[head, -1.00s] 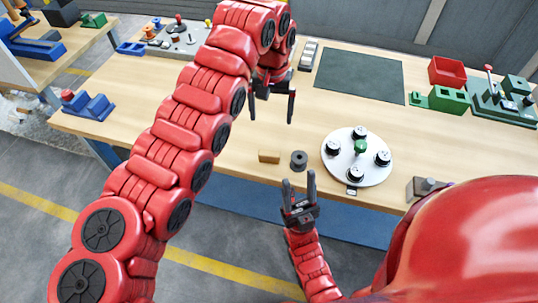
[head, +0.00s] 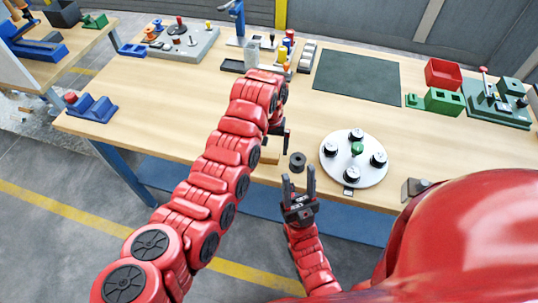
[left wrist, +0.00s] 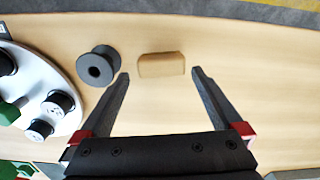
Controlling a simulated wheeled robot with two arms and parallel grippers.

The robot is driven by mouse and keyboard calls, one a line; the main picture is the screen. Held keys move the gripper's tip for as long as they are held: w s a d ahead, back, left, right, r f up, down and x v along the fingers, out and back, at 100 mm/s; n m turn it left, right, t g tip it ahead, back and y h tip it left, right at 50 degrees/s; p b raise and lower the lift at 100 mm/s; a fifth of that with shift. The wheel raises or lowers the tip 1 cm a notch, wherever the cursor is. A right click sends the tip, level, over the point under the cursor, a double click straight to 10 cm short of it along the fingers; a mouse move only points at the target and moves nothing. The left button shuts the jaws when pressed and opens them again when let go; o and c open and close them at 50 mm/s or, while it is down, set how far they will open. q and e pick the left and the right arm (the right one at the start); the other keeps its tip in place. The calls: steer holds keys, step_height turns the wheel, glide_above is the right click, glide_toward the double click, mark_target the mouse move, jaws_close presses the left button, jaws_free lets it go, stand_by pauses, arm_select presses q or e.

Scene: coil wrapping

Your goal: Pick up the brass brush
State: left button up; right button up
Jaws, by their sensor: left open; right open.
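A small tan block (head: 270,153), the only thing I see that could be the brass brush, lies near the table's front edge, partly hidden by my left arm in the head view. In the left wrist view the block (left wrist: 161,65) shows whole, with no bristles visible. My left gripper (head: 283,141) is open and empty above the table by the block. In the left wrist view, the block lies ahead, between the lines of the left gripper's two fingertips (left wrist: 160,73). My right gripper (head: 298,173) is open and empty, pointing up in front of the table edge.
A dark grey spool (head: 297,162) stands close beside the block. A white round plate (head: 334,172) with several black-and-white pieces and a green knob is right of it. A metal block (head: 414,188) sits at the front edge. A dark mat (head: 357,77) lies behind; the table's left-middle is clear.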

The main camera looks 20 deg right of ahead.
mark_target(269, 154)
arm_select(q)
step_height(269, 154, down, 3)
steer(key=shift+s+a+f+p, duration=0.1)
steer(key=shift+a+f+p, duration=0.05)
steer(key=shift+p, duration=0.65)
steer(key=shift+f, duration=0.25)
steer(key=c, duration=1.2)
steer(key=shift+r, duration=0.15)
